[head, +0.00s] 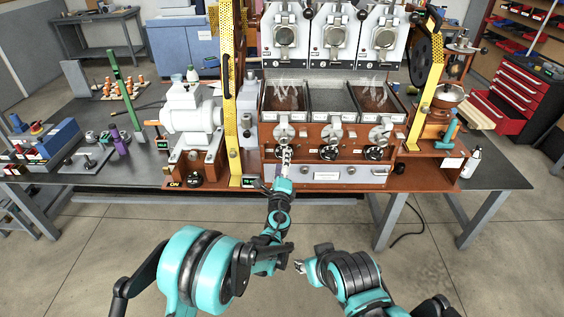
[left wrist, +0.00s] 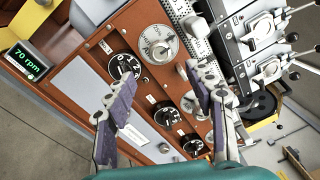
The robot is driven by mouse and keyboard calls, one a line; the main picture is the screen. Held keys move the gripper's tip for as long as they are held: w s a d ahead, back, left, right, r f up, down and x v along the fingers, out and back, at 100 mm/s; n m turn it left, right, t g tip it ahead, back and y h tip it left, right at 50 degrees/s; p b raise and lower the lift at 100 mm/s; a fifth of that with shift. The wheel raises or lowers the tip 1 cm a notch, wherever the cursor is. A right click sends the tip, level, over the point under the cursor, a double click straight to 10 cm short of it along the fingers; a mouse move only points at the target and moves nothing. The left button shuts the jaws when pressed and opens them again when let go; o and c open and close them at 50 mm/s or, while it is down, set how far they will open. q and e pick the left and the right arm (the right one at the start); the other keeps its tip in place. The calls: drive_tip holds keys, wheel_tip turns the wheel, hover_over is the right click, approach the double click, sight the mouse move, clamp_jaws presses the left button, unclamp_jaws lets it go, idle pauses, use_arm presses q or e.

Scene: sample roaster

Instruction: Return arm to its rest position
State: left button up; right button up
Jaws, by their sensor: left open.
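My left gripper (head: 287,155) reaches forward to the front panel of the sample roaster (head: 225,181), by its leftmost black knob. In the left wrist view my left gripper (left wrist: 160,76) is open, with nothing between its fingers. A numbered black knob (left wrist: 125,67) and a silver dial (left wrist: 158,45) show behind the fingers; I cannot tell whether a finger touches the panel. My right gripper (head: 300,266) is low in front of my body, away from the bench; its jaws are too small to read.
The bench (head: 497,172) carries the roaster, a white grinder-like machine (head: 190,112) and a small rpm display (left wrist: 27,62). Yellow posts (head: 229,120) flank the roaster. A red tool cabinet (head: 512,95) stands at the right. The floor (head: 110,235) before the bench is clear except for a cable.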

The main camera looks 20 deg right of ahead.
use_arm(q)
drive_tip(key=s+a+r+n+g+y, duration=0.15)
drive_tip(key=a+r+n+y, duration=0.35)
drive_tip(key=a, duration=0.6)
drive_tip(key=s+a+r+n+y, duration=0.2)
drive_tip(key=a+r+n, duration=0.3)
drive_tip(key=a, duration=0.7)
drive_tip(key=s+a+n+g+y, duration=0.2)
drive_tip(key=s+a+n+g, duration=0.1)
drive_tip(key=s+a+n, duration=0.4)
drive_tip(key=s+a+f+n+g, duration=0.3)
drive_tip(key=s+a+f+n, duration=0.1)
drive_tip(key=s+a, duration=0.6)
drive_tip(key=s+d+f+n+g+h, duration=0.1)
drive_tip(key=s+f+n, duration=0.1)
drive_tip(key=s, duration=0.6)
drive_tip(key=s+d+f+n+g+h, duration=0.1)
drive_tip(key=s+f, duration=0.3)
drive_tip(key=s, duration=0.4)
drive_tip(key=shift+f+n+g+h, duration=0.15)
drive_tip(key=shift+n+g+h, duration=0.45)
drive_tip(key=shift+n, duration=0.3)
